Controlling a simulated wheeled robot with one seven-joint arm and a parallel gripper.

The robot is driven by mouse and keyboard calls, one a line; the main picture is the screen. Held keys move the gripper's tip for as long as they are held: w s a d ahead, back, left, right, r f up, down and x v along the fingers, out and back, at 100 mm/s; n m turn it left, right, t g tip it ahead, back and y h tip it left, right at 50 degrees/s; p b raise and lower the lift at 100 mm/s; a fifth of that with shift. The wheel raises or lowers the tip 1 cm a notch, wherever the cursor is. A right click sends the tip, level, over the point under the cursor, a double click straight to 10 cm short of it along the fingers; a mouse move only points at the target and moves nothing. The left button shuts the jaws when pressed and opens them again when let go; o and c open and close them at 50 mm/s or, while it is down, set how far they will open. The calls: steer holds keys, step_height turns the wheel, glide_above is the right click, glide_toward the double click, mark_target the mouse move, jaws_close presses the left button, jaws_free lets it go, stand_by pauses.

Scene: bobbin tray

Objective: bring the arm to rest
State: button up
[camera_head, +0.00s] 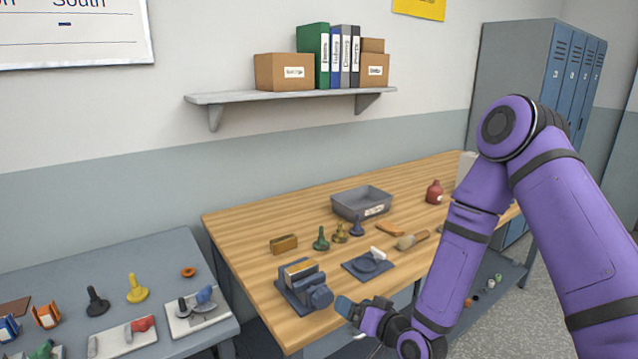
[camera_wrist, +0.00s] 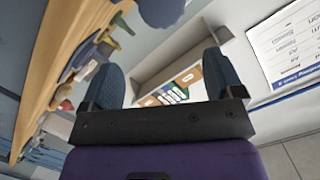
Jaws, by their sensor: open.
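My gripper (camera_head: 352,308) is at the end of my purple arm, in front of the wooden bench's front edge in the head view. In the wrist view its two dark blue fingers (camera_wrist: 162,80) stand wide apart with nothing between them. The wall shelf shows far off beyond the gap. The fingertips appear close to a blue-grey vise (camera_head: 305,287) at the bench's front corner; I cannot tell the exact distance. My gripper holds nothing.
The wooden bench (camera_head: 240,232) carries a grey tray (camera_head: 347,207), several bobbin-like pegs, a brush (camera_head: 411,240) and a red bottle (camera_head: 434,192). A grey table (camera_head: 150,255) with small parts stands left. A wall shelf (camera_head: 250,97) and blue lockers (camera_head: 565,75) stand behind.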

steer(key=s+d+r+n+g+h, duration=0.15)
steer(key=d+r+h, duration=0.25)
steer(key=d+r, duration=0.45)
steer(key=s+d+r+n+g+h, duration=0.15)
steer(key=d+r+h, duration=0.3)
steer(key=r, duration=0.75)
steer(key=s+d+r+m+g, duration=0.1)
steer(key=s+r, duration=0.3)
steer(key=s, duration=0.4)
steer(key=s+d+r+m+g+h, duration=0.1)
steer(key=s+d+r, duration=0.3)
steer(key=s, duration=0.4)
steer(key=s+d+r+m+g, duration=0.1)
steer(key=s+d+r+g, duration=0.1)
steer(key=s+r, duration=0.3)
steer(key=s+d, duration=0.1)
steer(key=s, duration=0.2)
steer(key=shift+s+d+r+m, duration=0.2)
steer(key=shift+s+r+m, duration=0.1)
steer(key=shift+s+m, duration=0.1)
